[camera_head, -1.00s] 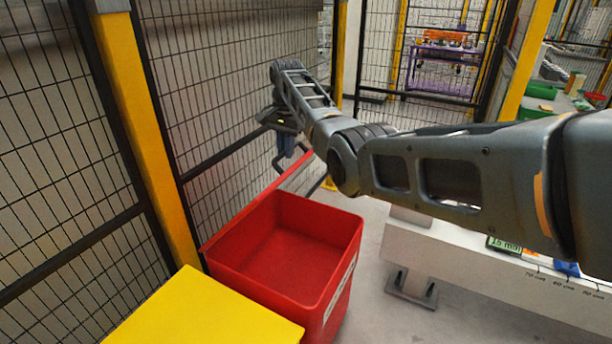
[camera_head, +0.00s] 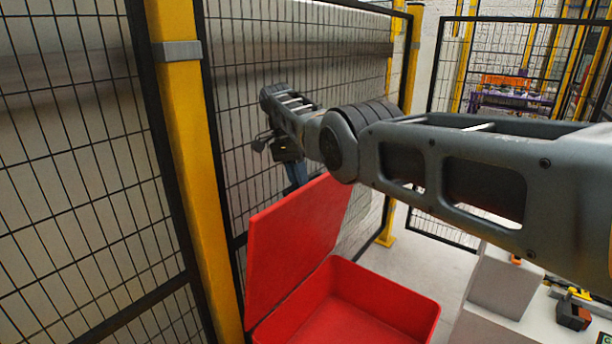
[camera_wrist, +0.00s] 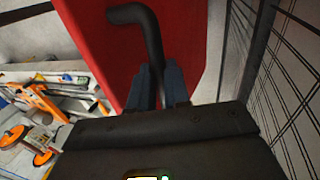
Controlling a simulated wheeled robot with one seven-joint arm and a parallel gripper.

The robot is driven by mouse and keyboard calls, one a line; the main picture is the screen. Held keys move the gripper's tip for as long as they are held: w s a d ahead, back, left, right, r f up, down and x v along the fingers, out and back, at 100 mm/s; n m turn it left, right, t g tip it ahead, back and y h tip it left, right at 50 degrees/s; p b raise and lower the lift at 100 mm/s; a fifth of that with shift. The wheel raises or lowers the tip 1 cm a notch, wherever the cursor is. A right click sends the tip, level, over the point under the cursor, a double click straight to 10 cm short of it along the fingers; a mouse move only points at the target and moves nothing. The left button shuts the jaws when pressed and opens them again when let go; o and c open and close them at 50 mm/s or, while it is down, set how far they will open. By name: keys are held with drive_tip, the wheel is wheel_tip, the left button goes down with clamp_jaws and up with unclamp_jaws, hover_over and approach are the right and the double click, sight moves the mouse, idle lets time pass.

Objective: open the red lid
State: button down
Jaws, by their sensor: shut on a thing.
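The red lid (camera_head: 295,240) stands raised and tilted at the left side of the open red bin (camera_head: 400,304), its broad face showing in the head view. My gripper (camera_head: 297,178) is at the lid's upper edge. In the wrist view, the red lid (camera_wrist: 190,35) fills the upper middle. A bent black handle (camera_wrist: 150,35) on it runs down between the blue fingertips of my gripper (camera_wrist: 158,82), which is shut on it. The exact contact is partly hidden by the fingers.
A mesh fence (camera_head: 250,90) with a yellow post (camera_head: 190,150) stands close behind and left of the lid. A white bench (camera_head: 505,285) stands right of the bin, with floor between. A purple rack (camera_head: 510,100) is far back.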

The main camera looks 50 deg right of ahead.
drive_tip(key=shift+w+a+f, duration=0.15)
drive_tip(key=shift+a+f, duration=0.15)
drive_tip(key=shift+f, duration=0.25)
drive_tip(key=c, duration=1.4)
unclamp_jaws()
drive_tip(key=o, duration=0.3)
drive_tip(key=shift+d+r, duration=0.1)
drive_tip(key=shift+r, duration=0.1)
drive_tip(key=shift+r, duration=0.1)
